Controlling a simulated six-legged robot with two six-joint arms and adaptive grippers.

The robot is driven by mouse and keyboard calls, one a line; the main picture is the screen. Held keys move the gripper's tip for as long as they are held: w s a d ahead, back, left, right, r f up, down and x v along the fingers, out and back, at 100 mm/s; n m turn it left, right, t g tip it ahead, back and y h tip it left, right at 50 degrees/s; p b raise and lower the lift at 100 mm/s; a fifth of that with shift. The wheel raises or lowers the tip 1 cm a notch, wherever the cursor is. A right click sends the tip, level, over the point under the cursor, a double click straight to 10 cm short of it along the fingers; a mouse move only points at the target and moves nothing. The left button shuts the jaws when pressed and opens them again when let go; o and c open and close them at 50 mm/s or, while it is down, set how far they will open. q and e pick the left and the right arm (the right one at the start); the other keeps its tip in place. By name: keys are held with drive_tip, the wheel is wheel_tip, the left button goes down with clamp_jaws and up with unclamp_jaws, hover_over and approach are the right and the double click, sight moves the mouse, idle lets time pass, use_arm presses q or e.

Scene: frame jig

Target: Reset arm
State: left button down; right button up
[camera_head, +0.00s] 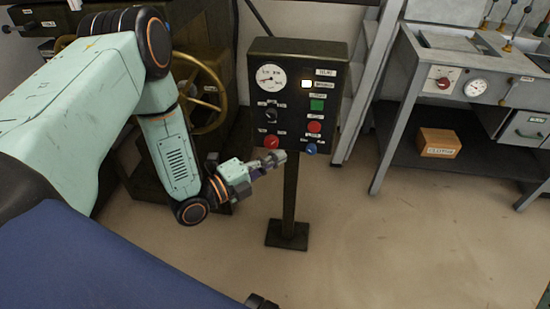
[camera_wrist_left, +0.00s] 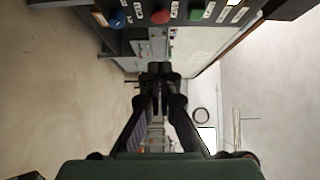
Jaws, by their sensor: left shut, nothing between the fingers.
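My left arm comes in from the left in the head view. Its gripper (camera_head: 275,159) is at the lower left front of a dark control panel on a post (camera_head: 292,75). In the left wrist view the fingers of this gripper (camera_wrist_left: 158,75) meet at the tips, with nothing seen between them. The panel shows at the top of that view, with a blue knob (camera_wrist_left: 117,18), a red button (camera_wrist_left: 160,16) and a green button (camera_wrist_left: 196,14). I cannot tell whether the gripper touches the panel. My right gripper is not in view.
A brass handwheel (camera_head: 213,90) on a dark machine stands behind my left arm. A grey workbench (camera_head: 400,110) stands at the right, with an orange box (camera_head: 438,143) on its lower shelf. A ladder-like frame (camera_head: 370,80) stands beside the panel. The floor in front is clear.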

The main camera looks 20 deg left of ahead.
use_arm(q)
drive_tip(key=shift+a, duration=0.1)
drive_tip(key=s+f+n+g+y, duration=0.7)
drive_tip(key=s+f+n, duration=0.4)
drive_tip(key=f+n, duration=0.45)
drive_tip(key=s+n+g+y, duration=0.1)
drive_tip(key=s+n+g, duration=0.7)
drive_tip(key=s, duration=1.3)
drive_tip(key=shift+a+r+n+g+y, duration=0.2)
drive_tip(key=shift+n+g+y, duration=0.15)
drive_tip(key=shift+g+y, duration=0.05)
